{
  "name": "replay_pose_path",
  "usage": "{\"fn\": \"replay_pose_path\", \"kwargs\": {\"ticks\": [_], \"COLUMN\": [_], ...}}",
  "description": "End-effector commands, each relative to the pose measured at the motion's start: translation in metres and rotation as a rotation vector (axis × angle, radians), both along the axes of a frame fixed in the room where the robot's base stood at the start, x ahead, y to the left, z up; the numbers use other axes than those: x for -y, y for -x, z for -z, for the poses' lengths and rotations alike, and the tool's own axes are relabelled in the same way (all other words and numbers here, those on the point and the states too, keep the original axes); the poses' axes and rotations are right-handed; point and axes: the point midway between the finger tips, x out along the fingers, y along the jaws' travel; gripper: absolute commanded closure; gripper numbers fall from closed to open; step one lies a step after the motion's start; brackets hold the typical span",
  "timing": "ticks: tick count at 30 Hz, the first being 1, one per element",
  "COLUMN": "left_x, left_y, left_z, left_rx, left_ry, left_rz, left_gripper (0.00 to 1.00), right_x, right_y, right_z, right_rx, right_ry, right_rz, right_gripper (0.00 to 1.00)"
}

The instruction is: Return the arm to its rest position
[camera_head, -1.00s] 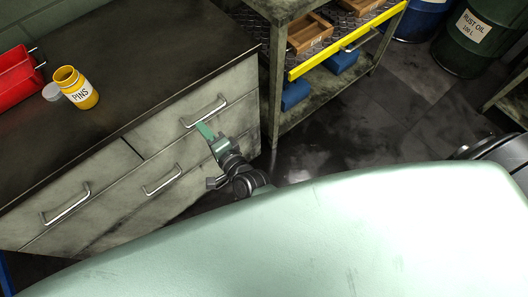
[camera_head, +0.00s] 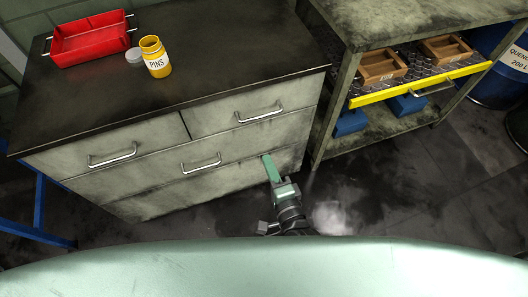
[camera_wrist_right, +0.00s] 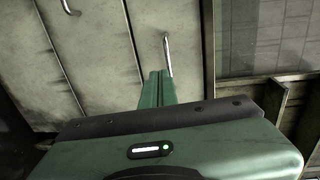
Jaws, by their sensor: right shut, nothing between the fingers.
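My right gripper (camera_head: 267,160) shows in the head view in front of the grey drawer cabinet (camera_head: 150,185), near its lower right part. Its green fingers are together with nothing between them. In the right wrist view the shut fingers (camera_wrist_right: 158,75) point toward the cabinet front, just below a drawer handle (camera_wrist_right: 168,54). I cannot tell how far the fingertips are from the cabinet. My left gripper is not in view. The drawers look closed.
A red tray (camera_head: 91,47), a yellow PINS jar (camera_head: 157,68) and its lid (camera_head: 134,54) are on the cabinet top. A shelf unit (camera_head: 385,28) with wooden boxes (camera_head: 381,65) and blue bins stands right. Blue drum (camera_head: 500,75) behind. Open floor (camera_head: 400,185) lies right.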

Motion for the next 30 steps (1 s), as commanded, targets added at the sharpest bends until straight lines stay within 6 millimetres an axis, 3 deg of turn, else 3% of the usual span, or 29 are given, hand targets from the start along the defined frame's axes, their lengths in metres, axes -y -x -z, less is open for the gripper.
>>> {"fn": "replay_pose_path", "kwargs": {"ticks": [9, 11, 13, 17, 20, 24, 26, 30], "left_x": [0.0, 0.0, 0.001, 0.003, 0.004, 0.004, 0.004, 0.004], "left_y": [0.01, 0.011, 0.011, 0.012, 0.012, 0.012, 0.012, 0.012], "left_z": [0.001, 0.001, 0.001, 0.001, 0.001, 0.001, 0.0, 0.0], "left_rx": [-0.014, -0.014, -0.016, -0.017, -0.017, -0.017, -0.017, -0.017], "left_ry": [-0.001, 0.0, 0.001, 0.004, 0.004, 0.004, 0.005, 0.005], "left_rz": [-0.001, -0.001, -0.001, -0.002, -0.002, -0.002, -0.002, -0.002], "left_gripper": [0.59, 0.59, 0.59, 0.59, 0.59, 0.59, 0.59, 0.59], "right_x": [0.002, 0.002, 0.004, 0.013, 0.03, 0.065, 0.083, 0.13], "right_y": [0.007, 0.008, 0.012, 0.03, 0.057, 0.108, 0.135, 0.206], "right_z": [-0.001, 0.005, 0.023, 0.091, 0.16, 0.248, 0.281, 0.345], "right_rx": [-0.001, -0.007, -0.029, -0.114, -0.205, -0.337, -0.393, -0.523], "right_ry": [0.001, 0.019, 0.074, 0.288, 0.511, 0.8, 0.912, 1.14], "right_rz": [-0.001, -0.006, -0.022, -0.095, -0.193, -0.363, -0.448, -0.673], "right_gripper": [1.0, 1.0, 1.0, 1.0, 1.0, 1.0, 1.0, 1.0]}}
